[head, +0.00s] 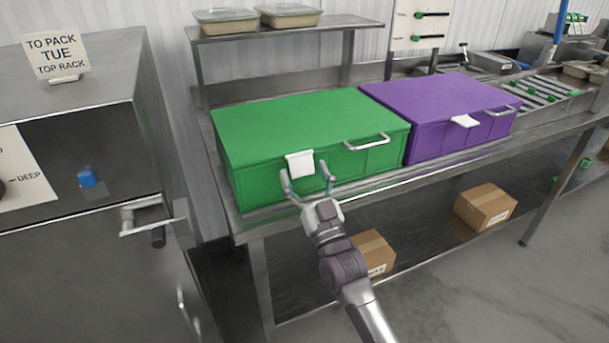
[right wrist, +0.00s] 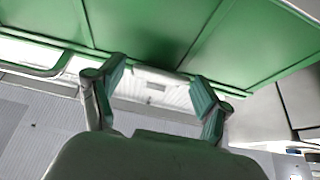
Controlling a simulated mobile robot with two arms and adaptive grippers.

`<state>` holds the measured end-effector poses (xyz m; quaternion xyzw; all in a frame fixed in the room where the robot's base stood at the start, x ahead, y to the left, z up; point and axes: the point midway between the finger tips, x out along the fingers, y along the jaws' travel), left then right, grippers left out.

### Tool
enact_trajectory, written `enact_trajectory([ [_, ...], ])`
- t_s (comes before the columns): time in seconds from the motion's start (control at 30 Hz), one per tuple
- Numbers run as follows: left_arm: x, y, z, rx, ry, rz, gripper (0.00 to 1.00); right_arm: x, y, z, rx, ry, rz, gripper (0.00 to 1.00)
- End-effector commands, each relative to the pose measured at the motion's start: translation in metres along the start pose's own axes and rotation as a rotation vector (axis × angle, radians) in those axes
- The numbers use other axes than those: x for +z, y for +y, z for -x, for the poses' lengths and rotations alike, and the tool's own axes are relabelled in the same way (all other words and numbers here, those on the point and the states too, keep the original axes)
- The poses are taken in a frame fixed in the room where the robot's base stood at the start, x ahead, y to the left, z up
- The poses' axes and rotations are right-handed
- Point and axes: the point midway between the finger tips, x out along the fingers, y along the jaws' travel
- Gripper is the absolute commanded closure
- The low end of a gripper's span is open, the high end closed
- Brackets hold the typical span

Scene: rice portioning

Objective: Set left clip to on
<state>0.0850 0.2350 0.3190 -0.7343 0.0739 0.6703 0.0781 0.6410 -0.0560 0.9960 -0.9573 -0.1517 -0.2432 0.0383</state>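A green box (head: 300,125) with a closed lid stands on the left of the steel bench. Its white clip (head: 300,164) is at the upper left of its front face and hangs down nearly flat against it. My right gripper (head: 305,179) is open and empty, just in front of and below this clip, with one finger towards each side. In the right wrist view the open fingers (right wrist: 156,92) are near the box's green edge, with a pale piece, probably the clip (right wrist: 160,77), between them. Contact cannot be told. My left gripper is not in view.
A purple box (head: 440,105) stands close on the right; its white clip (head: 465,120) sticks outward. The green box has a metal handle (head: 368,143) right of its clip. A steel cabinet (head: 80,110) stands at left. Cardboard boxes (head: 485,207) lie on the lower shelf.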

Motion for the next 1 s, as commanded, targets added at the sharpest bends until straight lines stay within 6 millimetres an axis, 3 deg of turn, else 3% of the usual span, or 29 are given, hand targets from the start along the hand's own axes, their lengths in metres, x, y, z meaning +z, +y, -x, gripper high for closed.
enact_trajectory([
  [0.3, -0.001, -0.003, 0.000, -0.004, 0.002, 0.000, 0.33, 0.001, 0.000, 0.001, 0.000, -0.002, 0.000, 0.17],
  [0.43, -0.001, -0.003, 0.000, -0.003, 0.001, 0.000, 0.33, 0.002, 0.000, 0.012, 0.000, -0.004, 0.000, 0.17],
  [0.8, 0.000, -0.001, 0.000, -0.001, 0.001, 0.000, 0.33, 0.002, 0.000, 0.086, 0.000, -0.005, 0.000, 0.17],
  [1.0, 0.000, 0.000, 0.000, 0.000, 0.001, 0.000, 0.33, 0.001, 0.000, 0.113, 0.000, -0.003, 0.000, 0.17],
])
